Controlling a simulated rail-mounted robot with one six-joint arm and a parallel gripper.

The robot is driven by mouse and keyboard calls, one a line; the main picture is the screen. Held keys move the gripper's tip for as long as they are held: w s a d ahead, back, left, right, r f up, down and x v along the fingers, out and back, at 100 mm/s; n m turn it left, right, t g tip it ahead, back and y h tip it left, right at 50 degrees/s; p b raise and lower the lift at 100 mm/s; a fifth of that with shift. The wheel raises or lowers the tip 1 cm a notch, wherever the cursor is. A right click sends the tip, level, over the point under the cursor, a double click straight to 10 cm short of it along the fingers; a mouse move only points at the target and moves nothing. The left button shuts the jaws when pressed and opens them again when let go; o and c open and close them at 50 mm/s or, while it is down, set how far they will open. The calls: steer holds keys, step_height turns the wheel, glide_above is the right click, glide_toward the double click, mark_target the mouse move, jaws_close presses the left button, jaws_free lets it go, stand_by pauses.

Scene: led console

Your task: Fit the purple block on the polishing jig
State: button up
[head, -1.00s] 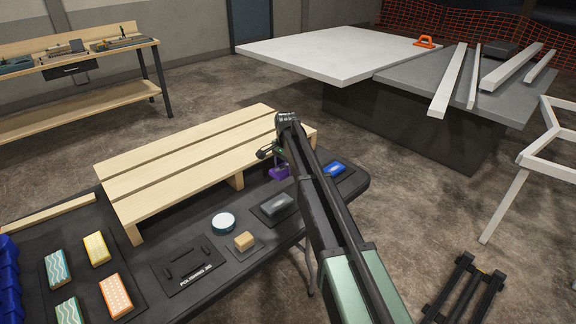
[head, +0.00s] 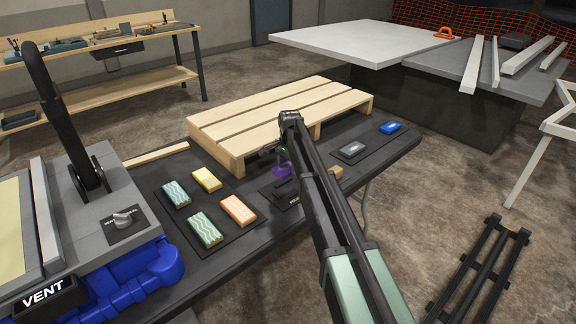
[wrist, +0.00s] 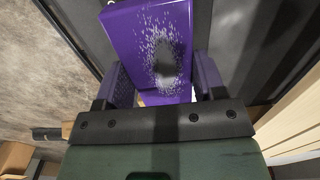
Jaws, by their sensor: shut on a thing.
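My gripper (head: 279,160) is shut on the purple block (head: 283,171). In the wrist view the purple block (wrist: 142,22) fills the space between the fingers of my gripper (wrist: 163,80). Its face carries white speckles and a dark grey patch. In the head view the polishing jig (head: 280,192), a dark plate with raised black parts and white lettering, lies on the black table just below the block and is partly covered by my arm. I cannot tell whether block and jig touch.
A wooden pallet (head: 240,132) stands close behind my gripper. Patterned sponges (head: 238,209) lie on a mat to the left. A tan block (head: 336,171) shows beside my arm. A grey block (head: 352,149) and a blue block (head: 389,128) lie to the right.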

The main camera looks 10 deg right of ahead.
steer(key=shift+w+d+f, duration=0.1)
steer(key=shift+d+f, duration=0.1)
steer(key=shift+f, duration=0.1)
steer(key=shift+f+b, duration=0.35)
steer(key=shift+b, duration=0.25)
steer(key=b, duration=0.5)
glide_above(290, 188)
step_height(290, 188, down, 5)
steer(key=shift+f, duration=0.2)
steer(key=shift+f+b, duration=0.9)
steer(key=shift+b, duration=0.2)
steer(key=o, duration=1.1)
steer(key=shift+r, duration=0.1)
step_height(290, 188, up, 11)
steer(key=p, duration=1.1)
